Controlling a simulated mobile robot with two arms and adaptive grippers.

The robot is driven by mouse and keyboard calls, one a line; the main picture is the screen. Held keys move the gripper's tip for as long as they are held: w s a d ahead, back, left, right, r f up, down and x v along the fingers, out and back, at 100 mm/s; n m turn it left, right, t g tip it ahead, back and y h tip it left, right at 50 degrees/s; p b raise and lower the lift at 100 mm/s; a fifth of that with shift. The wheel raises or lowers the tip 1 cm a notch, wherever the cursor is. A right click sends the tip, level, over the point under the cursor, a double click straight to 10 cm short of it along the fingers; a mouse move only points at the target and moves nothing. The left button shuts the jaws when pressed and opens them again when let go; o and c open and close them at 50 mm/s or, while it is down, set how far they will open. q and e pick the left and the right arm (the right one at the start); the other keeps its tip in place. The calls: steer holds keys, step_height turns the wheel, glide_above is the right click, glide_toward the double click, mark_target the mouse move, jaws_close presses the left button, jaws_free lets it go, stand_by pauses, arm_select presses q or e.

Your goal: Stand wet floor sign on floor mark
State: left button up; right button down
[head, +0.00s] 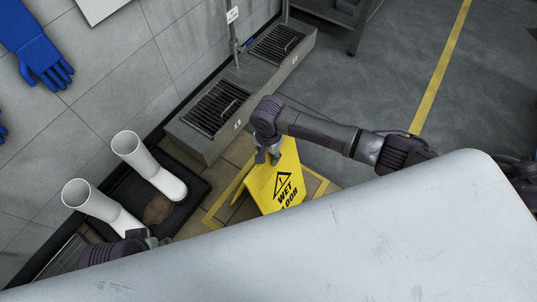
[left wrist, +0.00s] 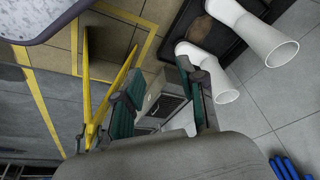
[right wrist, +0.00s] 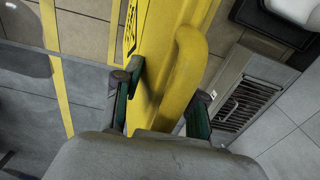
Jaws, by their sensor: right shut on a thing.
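The yellow wet floor sign (head: 277,187) is upright with its two panels spread, its lower part hidden behind my white body in the head view. My right gripper (head: 268,157) is shut on its top; the right wrist view shows the yellow handle (right wrist: 186,75) between the fingers. The floor mark (head: 213,217) is a yellow outline on brown tiles around the sign. In the left wrist view, the sign's legs (left wrist: 88,75) spread over the outlined mark (left wrist: 152,45); I cannot tell whether they touch the floor. My left gripper (left wrist: 163,100) is open and empty, beside the sign.
White boots (head: 160,172) stand on a black tray (head: 192,190) at left, close to my left arm. A low grey unit with grates (head: 214,108) runs along the wall behind the sign. Blue gloves (head: 38,50) hang on the wall. Grey floor at upper right is clear.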

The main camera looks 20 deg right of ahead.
steer(key=c, duration=0.7)
jaws_free()
steer(key=shift+o, duration=0.2)
